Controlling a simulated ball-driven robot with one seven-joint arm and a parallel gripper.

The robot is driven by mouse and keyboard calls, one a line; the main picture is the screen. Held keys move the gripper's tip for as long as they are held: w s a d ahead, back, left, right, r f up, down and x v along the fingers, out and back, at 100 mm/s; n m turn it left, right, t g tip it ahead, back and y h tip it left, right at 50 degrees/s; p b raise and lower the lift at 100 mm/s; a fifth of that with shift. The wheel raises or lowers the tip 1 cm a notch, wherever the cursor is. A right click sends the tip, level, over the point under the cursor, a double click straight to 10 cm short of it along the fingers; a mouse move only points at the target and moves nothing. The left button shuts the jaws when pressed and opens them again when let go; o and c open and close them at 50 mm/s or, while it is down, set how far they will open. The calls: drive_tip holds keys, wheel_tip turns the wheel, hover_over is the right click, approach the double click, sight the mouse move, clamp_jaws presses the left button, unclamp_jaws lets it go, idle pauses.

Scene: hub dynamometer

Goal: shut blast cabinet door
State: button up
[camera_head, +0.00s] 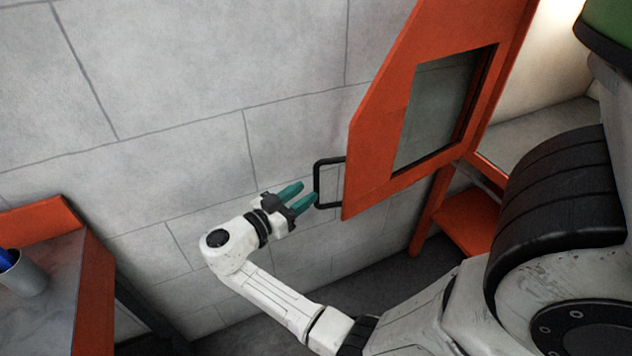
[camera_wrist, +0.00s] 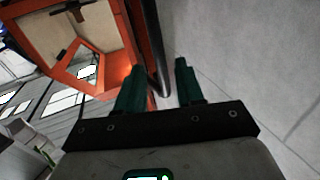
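The orange blast cabinet door (camera_head: 375,140) stands open, with a dark-framed window (camera_head: 440,110) in it. Its black bar handle (camera_head: 318,185) is on the door's left edge. My gripper (camera_head: 304,194) is open, its green fingers pointing at the handle from the left. In the wrist view the handle bar (camera_wrist: 150,45) runs down between the two fingers of my gripper (camera_wrist: 158,80). The fingers show gaps to each other, and I cannot tell whether one touches the bar. The orange door (camera_wrist: 118,80) is beside the left finger in that view.
The cabinet's lit interior (camera_head: 540,130) shows at the right, with an orange lower shelf (camera_head: 468,222) under it. A grey wall (camera_head: 200,90) stands behind the gripper. An orange-edged bench (camera_head: 92,290) with a cup (camera_head: 22,275) is at the lower left.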

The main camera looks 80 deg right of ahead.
sight(316, 185)
drive_tip(key=shift+p+x, duration=0.5)
drive_tip(key=shift+x, duration=2.1)
drive_tip(key=shift+c, duration=0.4)
clamp_jaws()
